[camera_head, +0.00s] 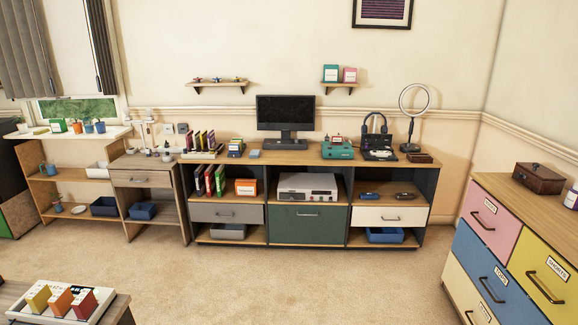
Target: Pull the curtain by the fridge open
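A grey curtain panel (24,50) hangs at the upper left over the left side of the window. A second, narrower grey curtain panel (100,45) hangs at the window's right side. Between them is a pale white area, and green outdoors shows through the window (78,108) below it. The tops of both panels are cut off by the frame. No fridge can be clearly made out; a dark unit (9,175) at the left edge is only partly in view. Neither of my grippers is in view.
A low shelf unit (90,190) and windowsill with small pots stand below the window. A long cabinet (322,222) with a monitor (286,113) fills the middle. A coloured dresser (530,205) stands right, a table with a tray (98,312) lower left. Carpet (270,285) is clear.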

